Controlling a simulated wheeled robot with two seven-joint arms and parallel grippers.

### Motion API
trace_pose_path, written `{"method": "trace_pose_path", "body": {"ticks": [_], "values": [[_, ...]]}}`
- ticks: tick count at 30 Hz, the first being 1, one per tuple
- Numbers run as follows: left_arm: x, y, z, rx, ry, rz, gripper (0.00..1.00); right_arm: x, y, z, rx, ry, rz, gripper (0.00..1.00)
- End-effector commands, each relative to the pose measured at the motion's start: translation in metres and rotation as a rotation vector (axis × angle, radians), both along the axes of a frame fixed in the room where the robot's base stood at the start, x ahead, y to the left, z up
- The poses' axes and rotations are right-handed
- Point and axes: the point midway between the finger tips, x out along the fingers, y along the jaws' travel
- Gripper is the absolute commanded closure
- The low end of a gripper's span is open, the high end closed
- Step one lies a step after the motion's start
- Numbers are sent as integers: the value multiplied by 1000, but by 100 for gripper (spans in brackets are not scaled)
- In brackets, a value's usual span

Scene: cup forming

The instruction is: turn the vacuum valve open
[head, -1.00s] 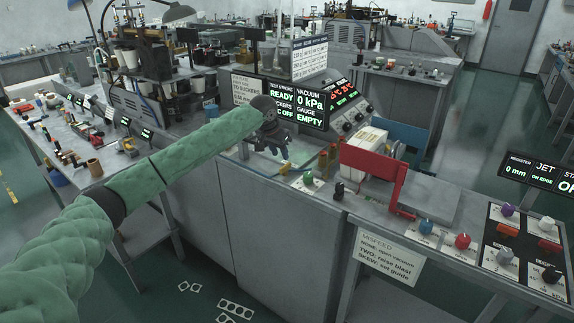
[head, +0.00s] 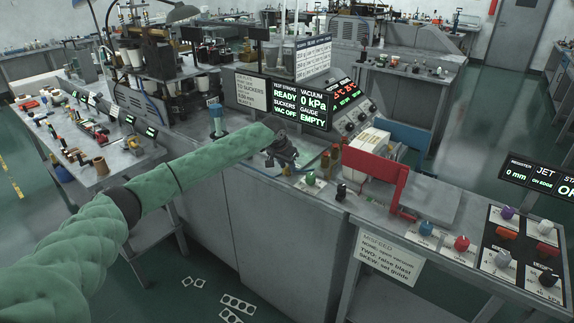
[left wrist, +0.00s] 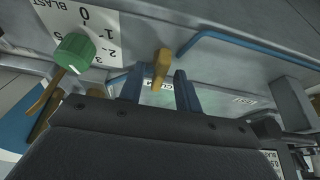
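The vacuum valve shows in the left wrist view as a brass-yellow lever (left wrist: 161,64), with a partly covered label behind it. My left gripper (left wrist: 158,90) has its two blue fingers apart, one on each side of the lever in that picture. A gap shows beside the lever, and I cannot tell its depth between the fingers. In the head view my left gripper (head: 287,158) is low over the machine's front edge, left of the green knob, and the lever is hard to make out. The display (head: 299,102) reads VAC OFF, 0 kPa and EMPTY. My right gripper is not in view.
The green BLAST knob (left wrist: 74,54) is close left of the lever in the wrist view. A blue bent rod (left wrist: 235,35) runs to its right. A red bracket (head: 385,168) stands farther right on the machine. A side table (head: 100,165) with tools is at left.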

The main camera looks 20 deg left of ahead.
Motion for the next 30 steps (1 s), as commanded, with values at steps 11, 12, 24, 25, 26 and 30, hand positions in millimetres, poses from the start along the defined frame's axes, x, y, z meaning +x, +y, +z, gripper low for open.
{"method": "trace_pose_path", "body": {"ticks": [11, 12, 24, 25, 26, 30], "values": [[0, 0, 0, 0, 0, 0, 100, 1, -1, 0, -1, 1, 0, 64], [0, 0, 0, 0, 0, 0, 100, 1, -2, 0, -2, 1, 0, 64], [0, 0, 0, -2, 1, -106, 100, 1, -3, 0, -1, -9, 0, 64], [0, 0, 0, -2, 1, -124, 100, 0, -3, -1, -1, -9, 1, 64], [0, 0, 0, -3, 1, -145, 100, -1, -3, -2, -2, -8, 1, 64], [1, 1, 0, -3, 0, -260, 100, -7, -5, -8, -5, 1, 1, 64]]}}
